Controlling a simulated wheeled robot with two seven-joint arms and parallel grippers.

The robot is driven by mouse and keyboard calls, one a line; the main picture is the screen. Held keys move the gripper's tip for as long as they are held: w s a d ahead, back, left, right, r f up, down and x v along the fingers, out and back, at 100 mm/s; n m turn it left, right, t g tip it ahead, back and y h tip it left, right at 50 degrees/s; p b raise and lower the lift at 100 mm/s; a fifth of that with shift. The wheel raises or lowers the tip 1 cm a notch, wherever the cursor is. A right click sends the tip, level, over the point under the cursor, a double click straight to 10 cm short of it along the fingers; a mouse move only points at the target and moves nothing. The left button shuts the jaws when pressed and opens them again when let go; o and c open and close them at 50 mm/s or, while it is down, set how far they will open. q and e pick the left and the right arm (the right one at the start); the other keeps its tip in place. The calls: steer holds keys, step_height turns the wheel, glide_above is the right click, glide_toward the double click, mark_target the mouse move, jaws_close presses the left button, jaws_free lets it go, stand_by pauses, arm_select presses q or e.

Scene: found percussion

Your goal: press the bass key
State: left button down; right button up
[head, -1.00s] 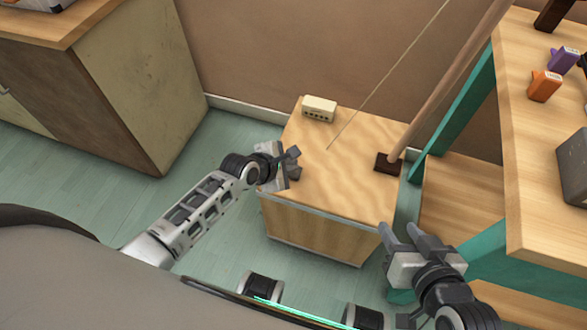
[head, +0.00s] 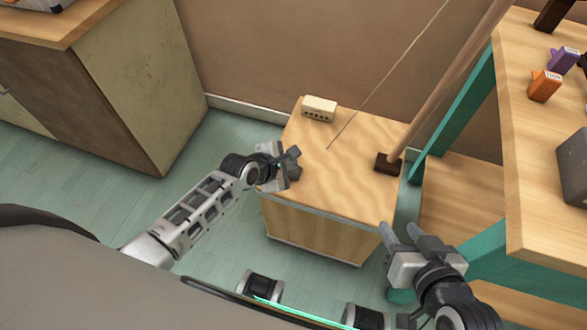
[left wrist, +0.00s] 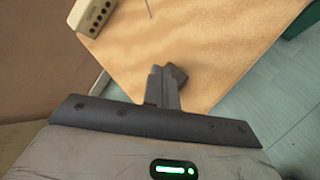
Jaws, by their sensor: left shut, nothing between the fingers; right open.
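My left gripper (head: 289,158) is shut and empty over the left front edge of the wooden box (head: 345,175). A small dark block (left wrist: 179,72) shows right by its fingertips in the left wrist view, and it also shows in the head view (head: 296,173). I cannot tell whether this block is the bass key or whether the fingers touch it. No other key is clearly seen. A cord (head: 380,90) rises from the box top, and a wooden pole (head: 445,90) stands in a dark foot at the right. My right gripper (head: 402,238) is open and empty, front right of the box.
A cream block with dark holes (head: 320,108) sits at the box's back left corner. A teal-framed wooden bench (head: 530,170) with orange (head: 544,86) and purple (head: 564,60) items stands at the right. A cabinet (head: 130,90) is at the left. Floor is clear between.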

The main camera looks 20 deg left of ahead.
mark_target(290, 173)
arm_select(q)
steer(key=shift+f, duration=0.15)
steer(key=shift+f, duration=0.3)
steer(key=shift+f+b, duration=0.35)
steer(key=shift+f, duration=0.2)
stand_by(0.6)
stand_by(0.3)
steer(key=shift+r+p, duration=0.95)
steer(key=shift+p, duration=0.25)
steer(key=shift+r, duration=0.1)
step_height(290, 173, up, 5)
steer(key=p, duration=0.6)
